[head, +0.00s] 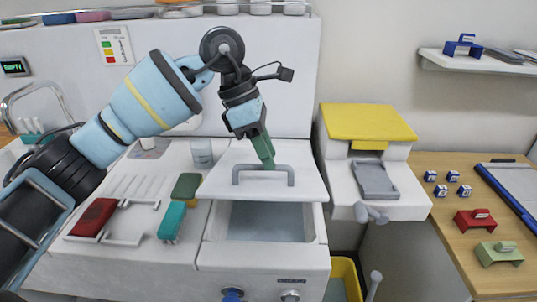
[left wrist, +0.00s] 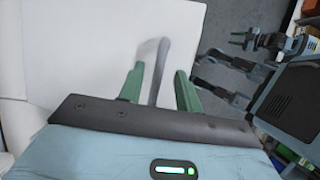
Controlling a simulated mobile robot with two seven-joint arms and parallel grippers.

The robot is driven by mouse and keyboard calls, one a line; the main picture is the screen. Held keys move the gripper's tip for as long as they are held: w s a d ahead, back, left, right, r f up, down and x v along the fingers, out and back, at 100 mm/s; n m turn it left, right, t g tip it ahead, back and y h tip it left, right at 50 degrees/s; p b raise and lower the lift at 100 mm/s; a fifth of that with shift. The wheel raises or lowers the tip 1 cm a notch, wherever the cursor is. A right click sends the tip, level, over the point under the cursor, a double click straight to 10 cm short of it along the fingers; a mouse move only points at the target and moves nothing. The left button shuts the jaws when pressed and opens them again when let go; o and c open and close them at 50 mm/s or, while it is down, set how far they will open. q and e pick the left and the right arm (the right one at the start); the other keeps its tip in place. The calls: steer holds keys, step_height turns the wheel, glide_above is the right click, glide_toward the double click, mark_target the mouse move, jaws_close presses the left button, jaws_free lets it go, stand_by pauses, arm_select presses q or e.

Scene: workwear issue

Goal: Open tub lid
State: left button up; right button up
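The white tub lid (head: 222,185) with its grey bar handle (head: 263,171) covers the back part of the tub (head: 215,228); the front of the opening shows, with pale blue inside. My left gripper (head: 268,164) points down at the handle. In the left wrist view, the lid (left wrist: 85,50) fills much of the picture, and the handle (left wrist: 160,75) stands between the two green fingers (left wrist: 160,90), with gaps on both sides. The left gripper is open around the handle. My right gripper (left wrist: 239,39) shows small at the upper right there; its finger state is unclear.
A red block (head: 95,217), a teal block (head: 172,221) and a green block (head: 187,186) lie left of the tub. A yellow-topped machine (head: 368,122) stands to the right. A wooden table (head: 455,225) with small items is further right. A yellow bin (head: 345,272) is below.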

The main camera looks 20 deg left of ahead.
arm_select(q)
steer(key=shift+d+f, duration=0.3)
steer(key=shift+f, duration=0.3)
jaws_close()
